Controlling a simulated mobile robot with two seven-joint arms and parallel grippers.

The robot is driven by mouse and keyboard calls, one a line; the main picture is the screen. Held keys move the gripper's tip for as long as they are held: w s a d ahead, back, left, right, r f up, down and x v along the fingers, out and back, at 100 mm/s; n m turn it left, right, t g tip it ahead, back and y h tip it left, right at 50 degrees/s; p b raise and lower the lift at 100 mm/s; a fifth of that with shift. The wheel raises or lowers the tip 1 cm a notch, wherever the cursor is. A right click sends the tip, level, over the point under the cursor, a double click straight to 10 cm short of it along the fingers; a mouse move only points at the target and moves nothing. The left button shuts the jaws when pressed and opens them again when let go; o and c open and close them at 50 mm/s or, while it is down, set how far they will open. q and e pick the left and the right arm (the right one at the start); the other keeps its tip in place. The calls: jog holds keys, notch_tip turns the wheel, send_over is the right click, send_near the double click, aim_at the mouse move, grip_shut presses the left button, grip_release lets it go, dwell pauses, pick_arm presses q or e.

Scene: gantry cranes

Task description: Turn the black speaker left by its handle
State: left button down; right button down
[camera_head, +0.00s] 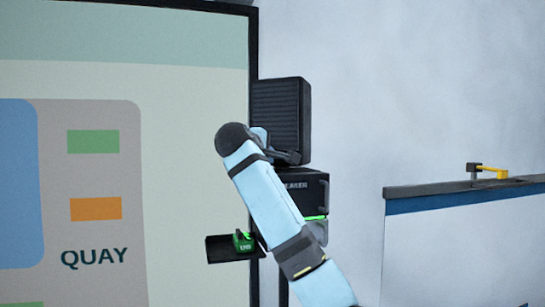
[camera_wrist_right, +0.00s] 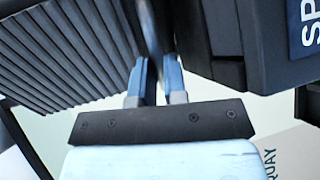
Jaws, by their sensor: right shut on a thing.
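The black speaker (camera_head: 281,108), with a ribbed front, stands at the edge of the large display in the head view. Its ribbed face (camera_wrist_right: 60,50) fills the upper left of the right wrist view. My right gripper (camera_wrist_right: 155,72) has its two blue fingers on either side of a dark bar, the handle (camera_wrist_right: 153,35), and is shut on it. In the head view my right arm covers the speaker's lower left part and most of the handle. My left gripper is in neither view.
A black box (camera_head: 303,187) with a partly hidden label sits below the speaker. A small tray (camera_head: 222,250) with a green object (camera_head: 243,241) is lower left. The large "QUAY" panel (camera_head: 190,200) is on the left. A low wall (camera_head: 450,240) with a yellow-handled fitting (camera_head: 489,170) stands right.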

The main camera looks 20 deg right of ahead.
jog(key=shift+w+a+f, duration=0.1)
jog(key=shift+w+a, duration=0.05)
jog(key=shift+m, duration=0.3)
jog(key=c, duration=1.2)
grip_release()
jog(key=shift+o, duration=0.2)
jog(key=b+v, duration=0.4)
jog(key=v, duration=1)
jog(key=shift+w+a, duration=0.25)
jog(key=shift+w, duration=0.05)
